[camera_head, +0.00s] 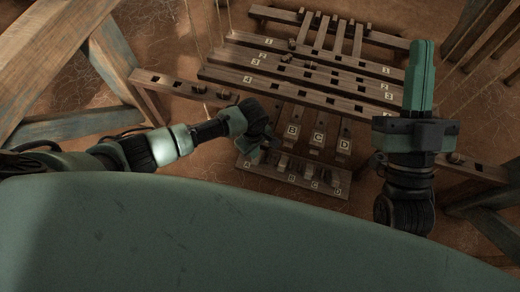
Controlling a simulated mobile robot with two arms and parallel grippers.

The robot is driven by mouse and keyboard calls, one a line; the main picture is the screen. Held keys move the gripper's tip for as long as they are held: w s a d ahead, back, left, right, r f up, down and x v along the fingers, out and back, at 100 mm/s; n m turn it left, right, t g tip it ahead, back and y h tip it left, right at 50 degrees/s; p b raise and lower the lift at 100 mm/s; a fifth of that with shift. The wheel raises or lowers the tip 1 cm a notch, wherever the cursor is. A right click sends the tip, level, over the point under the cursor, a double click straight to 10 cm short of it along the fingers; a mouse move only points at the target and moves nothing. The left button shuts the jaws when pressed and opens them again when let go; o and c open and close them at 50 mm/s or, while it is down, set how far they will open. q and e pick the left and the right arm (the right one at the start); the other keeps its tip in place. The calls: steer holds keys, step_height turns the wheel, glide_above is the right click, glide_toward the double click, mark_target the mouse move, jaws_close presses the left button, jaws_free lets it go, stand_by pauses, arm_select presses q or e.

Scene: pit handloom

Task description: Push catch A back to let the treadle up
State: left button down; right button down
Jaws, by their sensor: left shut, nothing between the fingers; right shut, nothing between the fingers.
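Treadles labelled B (293,131), C (318,138) and D (344,145) show side by side in the head view. Below them lies a wooden catch board (288,184) with letters A to D along it and small upright catches. The letter A (248,163) shows at the board's left end. My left gripper (262,144) is shut and empty, pointing down over that end. It hides treadle A and most or all of catch A. I cannot tell whether it touches the catch. My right gripper (421,62) is shut and empty, away to the right of the treadles.
Long numbered wooden bars (300,75) cross above the treadles. A slatted wooden frame (330,35) lies beyond them, with cords hanging at both sides. Thick timber posts (110,55) stand at the left. A holed side beam (175,86) meets them. Cracked earth floor surrounds the loom.

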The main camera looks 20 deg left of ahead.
arm_select(q)
steer(key=shift+s+r+p, duration=0.1)
steer(key=shift+r+p, duration=0.25)
steer(key=shift+p, duration=0.1)
steer(key=shift+r+p, duration=0.25)
steer(key=shift+p, duration=0.15)
arm_select(e)
steer(key=w+f+g+h, duration=0.1)
steer(key=w+f+g, duration=0.2)
steer(key=f, duration=0.4)
steer(key=shift+w+f+g+h, duration=0.2)
steer(key=shift+f+g+h, duration=0.1)
steer(key=shift+g, duration=0.6)
steer(key=shift+r, duration=0.1)
